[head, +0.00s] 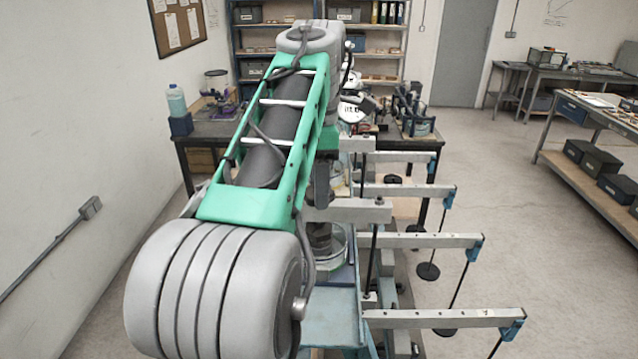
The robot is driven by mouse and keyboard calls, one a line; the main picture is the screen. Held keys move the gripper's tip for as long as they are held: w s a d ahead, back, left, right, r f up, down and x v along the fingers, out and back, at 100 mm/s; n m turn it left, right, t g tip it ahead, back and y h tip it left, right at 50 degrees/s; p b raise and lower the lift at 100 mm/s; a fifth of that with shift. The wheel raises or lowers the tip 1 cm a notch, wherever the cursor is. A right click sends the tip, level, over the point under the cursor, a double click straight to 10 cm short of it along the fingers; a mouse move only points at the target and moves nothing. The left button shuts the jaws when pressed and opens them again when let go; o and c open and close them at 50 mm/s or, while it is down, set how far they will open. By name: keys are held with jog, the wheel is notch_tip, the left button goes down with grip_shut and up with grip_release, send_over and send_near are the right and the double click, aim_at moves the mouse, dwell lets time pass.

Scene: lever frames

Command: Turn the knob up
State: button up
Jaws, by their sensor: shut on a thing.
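I cannot make out the knob in the head view; my own arm covers the middle of the scene. My green and grey arm rises from the lower left to the upper middle and hides what lies behind it. My gripper does not show clearly, so I cannot see its fingers or what they touch. Several grey lever bars stick out to the right of my arm, among them a near one (440,318) and a middle one (415,241), with blue end pieces and hanging rods.
A dark workbench (405,145) with instruments stands behind. A blue bottle (176,100) stands at its left. Shelves (378,62) line the back wall. A side table with black boxes (592,157) stands at the right. The floor (530,230) right of the levers is clear.

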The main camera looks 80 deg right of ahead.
jog(key=n, duration=0.6)
jog(key=shift+r+n, duration=0.1)
jog(key=shift+n, duration=0.2)
dwell(0.4)
jog(key=o, duration=1.4)
notch_tip(320, 180, up, 8)
jog(key=shift+f, duration=0.15)
